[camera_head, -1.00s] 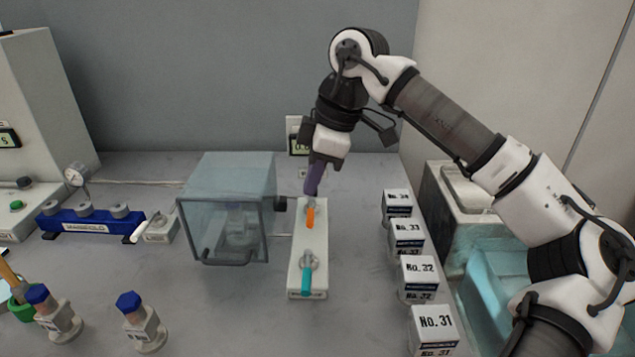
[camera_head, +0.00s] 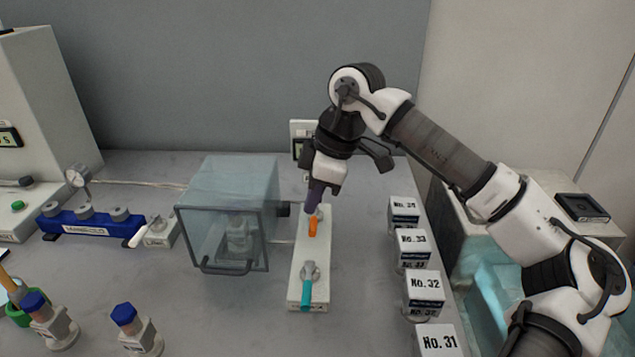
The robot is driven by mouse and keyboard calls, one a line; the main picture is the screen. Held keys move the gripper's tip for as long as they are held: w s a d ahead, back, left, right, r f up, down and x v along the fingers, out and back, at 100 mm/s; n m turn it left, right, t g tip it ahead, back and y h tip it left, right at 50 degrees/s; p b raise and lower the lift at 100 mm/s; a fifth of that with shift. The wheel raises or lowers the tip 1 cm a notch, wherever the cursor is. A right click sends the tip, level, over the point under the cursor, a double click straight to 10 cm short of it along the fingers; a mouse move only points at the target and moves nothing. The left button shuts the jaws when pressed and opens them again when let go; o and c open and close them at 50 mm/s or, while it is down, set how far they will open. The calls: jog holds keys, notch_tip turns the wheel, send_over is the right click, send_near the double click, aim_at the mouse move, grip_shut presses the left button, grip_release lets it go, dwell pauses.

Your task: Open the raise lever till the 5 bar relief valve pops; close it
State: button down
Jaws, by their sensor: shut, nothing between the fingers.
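A white valve block (camera_head: 318,262) stands on the bench and carries two levers. The orange lever (camera_head: 312,228) is at its far end and the teal lever (camera_head: 306,293) at its near end. Both point toward the front. Which of them is the raise lever I cannot read. My gripper (camera_head: 312,203) is shut and points down at the far end of the block, right at the orange lever's pivot. Whether it touches the lever I cannot tell. A transparent box (camera_head: 228,215) with a fitting inside stands left of the block. I cannot single out the relief valve.
Bottles with blue caps (camera_head: 124,314) stand at the front left. Several numbered white boxes (camera_head: 424,287) line the right side. A wall display behind is partly hidden by my arm.

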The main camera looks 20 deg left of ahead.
aim_at(314, 220)
jog(key=x, duration=0.5)
jog(key=shift+p, duration=0.35)
